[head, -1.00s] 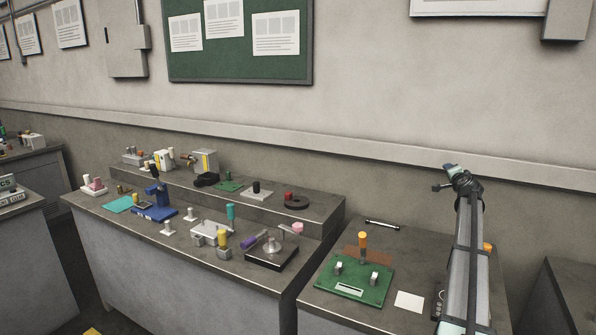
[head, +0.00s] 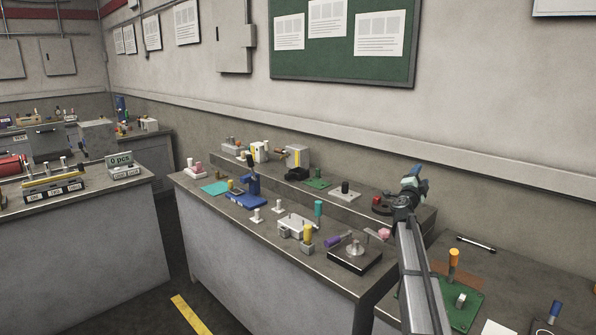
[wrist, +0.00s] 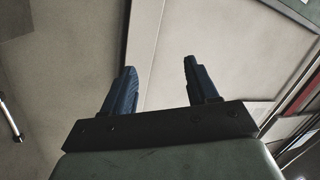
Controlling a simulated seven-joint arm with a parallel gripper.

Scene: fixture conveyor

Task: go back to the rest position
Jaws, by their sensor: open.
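My gripper (head: 414,176) is at the upper end of my raised arm, above the right end of the bench in the head view. In the wrist view its two dark blue fingers (wrist: 158,78) stand wide apart with nothing between them. The gripper is open, empty and touches nothing. My arm hides part of the green board (head: 462,312) and of the right bench.
The middle bench (head: 215,215) holds a blue press (head: 250,188), a black-based fixture (head: 355,258) and several small knobs and posts. A raised shelf runs along its back. A counter box (head: 122,165) stands on the left bench. The air around the gripper is clear.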

